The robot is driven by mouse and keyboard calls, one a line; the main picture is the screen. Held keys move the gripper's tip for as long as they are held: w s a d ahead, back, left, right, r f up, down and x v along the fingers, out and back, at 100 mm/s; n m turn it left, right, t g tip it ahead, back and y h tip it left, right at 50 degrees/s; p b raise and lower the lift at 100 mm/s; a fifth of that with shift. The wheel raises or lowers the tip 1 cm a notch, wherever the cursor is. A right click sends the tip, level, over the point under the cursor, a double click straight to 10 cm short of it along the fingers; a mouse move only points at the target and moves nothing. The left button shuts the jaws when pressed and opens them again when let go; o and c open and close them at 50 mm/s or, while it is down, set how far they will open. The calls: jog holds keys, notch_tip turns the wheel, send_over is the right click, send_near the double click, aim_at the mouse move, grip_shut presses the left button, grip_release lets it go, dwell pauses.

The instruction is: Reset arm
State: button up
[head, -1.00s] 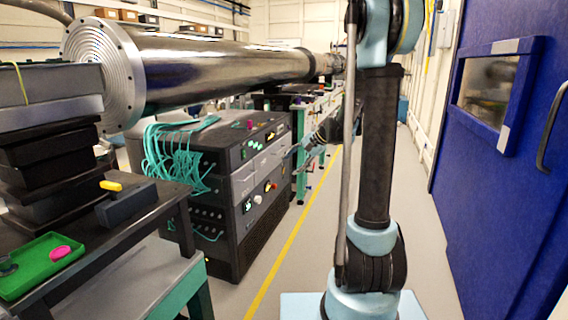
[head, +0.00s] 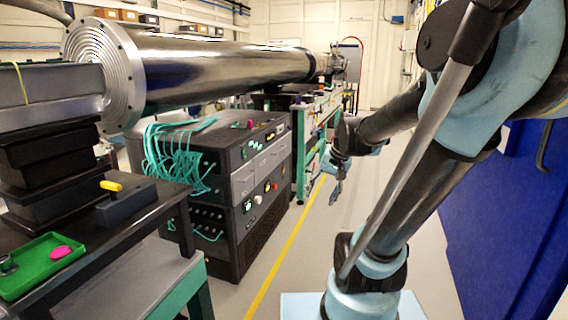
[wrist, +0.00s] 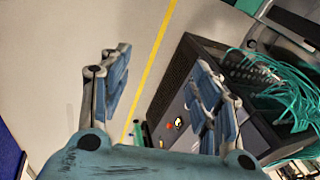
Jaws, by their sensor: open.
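My gripper (head: 337,186) hangs in the air over the aisle in the head view, right of the black equipment rack. In the wrist view my gripper (wrist: 160,88) shows two blue-grey fingers spread wide apart with nothing between them. My arm is bent, leaning to the right from its base with the forearm coming back toward the aisle. The gripper is apart from every surface and object.
The black rack (head: 262,215) with green cables (head: 170,150) stands left of the aisle; it also shows in the wrist view (wrist: 185,75). A dark table (head: 130,215) holds a green tray (head: 25,279) and a yellow-handled block (head: 125,206). A blue door (head: 510,220) is at right. The floor is clear.

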jog(key=s+d+f+n+h, duration=0.1)
jog(key=s+d+f, duration=0.2)
jog(key=s, duration=0.3)
jog(key=s+d+f+n+h, duration=0.2)
jog(key=s+d+f, duration=0.1)
jog(key=s, duration=0.4)
jog(key=shift+s+d+f, duration=0.2)
jog(key=shift+s+f, duration=0.05)
jog(key=shift+f, duration=0.25)
jog(key=shift+w, duration=0.1)
jog(key=shift+w+f, duration=0.2)
jog(key=shift+w, duration=0.15)
jog(key=shift+c, duration=0.6)
